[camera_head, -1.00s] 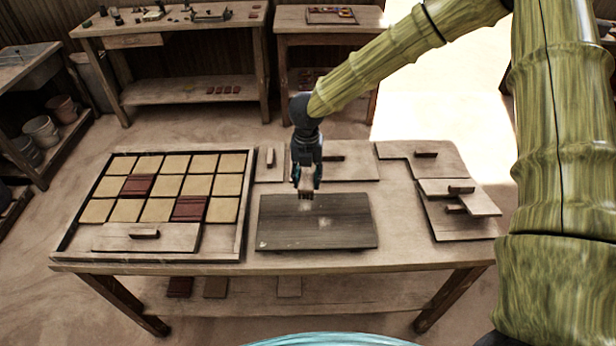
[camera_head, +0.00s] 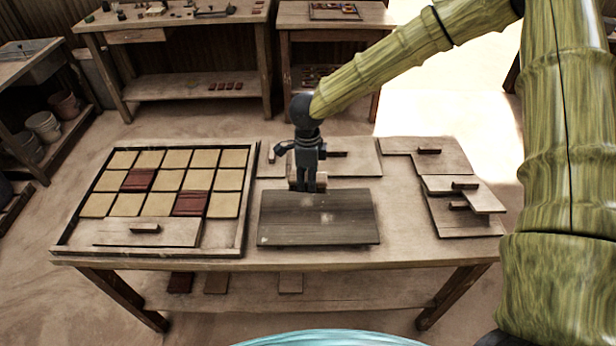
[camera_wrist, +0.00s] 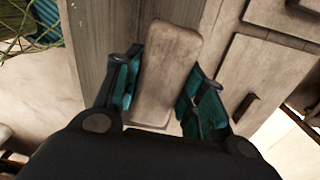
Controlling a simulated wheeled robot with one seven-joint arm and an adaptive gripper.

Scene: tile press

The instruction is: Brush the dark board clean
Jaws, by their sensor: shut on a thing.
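The dark board (camera_head: 318,222) lies flat on the near middle of the table, with small pale specks and a light patch on it. It also shows in the wrist view (camera_wrist: 100,38) at the upper left. My gripper (camera_head: 308,188) is at the far edge of the board. In the wrist view my gripper (camera_wrist: 162,95) is shut on a pale wooden block, which looks like the brush (camera_wrist: 168,62). The brush's underside is hidden, and I cannot tell whether it touches the board.
A framed tray (camera_head: 246,222) of cream and dark red tiles is left of the board. Flat boards with handles lie behind it and at the right (camera_head: 440,160). Bare table (camera_head: 400,215) shows to the board's right. Shelves and benches stand behind.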

